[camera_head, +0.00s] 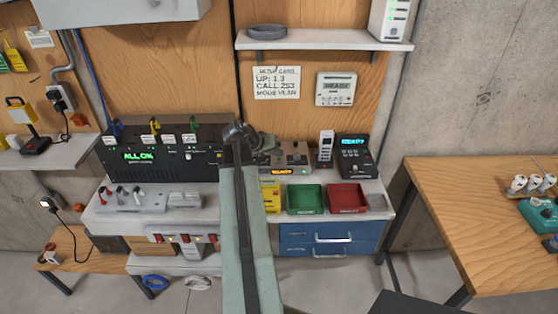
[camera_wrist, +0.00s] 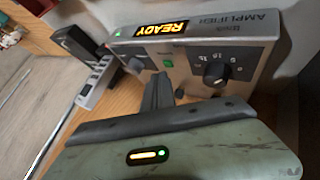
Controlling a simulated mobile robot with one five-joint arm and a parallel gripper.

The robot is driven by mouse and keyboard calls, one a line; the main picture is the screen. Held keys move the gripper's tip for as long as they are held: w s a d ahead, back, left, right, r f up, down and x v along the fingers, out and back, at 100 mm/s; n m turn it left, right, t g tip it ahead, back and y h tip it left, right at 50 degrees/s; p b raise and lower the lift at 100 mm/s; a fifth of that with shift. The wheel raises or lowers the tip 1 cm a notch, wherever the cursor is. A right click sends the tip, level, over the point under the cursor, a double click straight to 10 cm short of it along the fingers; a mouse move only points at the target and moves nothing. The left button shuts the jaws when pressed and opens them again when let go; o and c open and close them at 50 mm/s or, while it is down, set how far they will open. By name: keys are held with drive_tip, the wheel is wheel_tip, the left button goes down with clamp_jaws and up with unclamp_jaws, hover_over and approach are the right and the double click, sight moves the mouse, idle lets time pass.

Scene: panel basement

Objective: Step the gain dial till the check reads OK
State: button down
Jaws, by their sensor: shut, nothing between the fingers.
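The amplifier (camera_wrist: 200,45) is a grey box with a lit amber READY display (camera_wrist: 161,29). In the head view the amplifier (camera_head: 293,157) stands on the bench, partly hidden by my arm. In the wrist view its face has a large black dial (camera_wrist: 216,70) with numbers beside it, a smaller knob (camera_wrist: 136,65) and a green button or lamp (camera_wrist: 168,64). I cannot read which knob is marked gain or its exact setting. My gripper (camera_wrist: 163,82) is shut and empty, in front of the face between the two knobs. Contact is unclear.
A wall panel (camera_head: 336,88) shows READY. A handset (camera_head: 325,147) and a dark device (camera_head: 353,154) stand right of the amplifier. Green (camera_head: 305,198) and red (camera_head: 346,197) trays lie in front.

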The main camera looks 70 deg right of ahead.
sight(277, 161)
drive_tip(key=shift+f+b, duration=0.45)
drive_tip(key=shift+f, duration=0.15)
idle(0.5)
drive_tip(key=shift+r, duration=0.15)
drive_tip(key=shift+r+p, duration=0.65)
drive_tip(key=shift+p, duration=0.15)
wheel_tip(277, 161, up, 5)
drive_tip(key=p, duration=0.5)
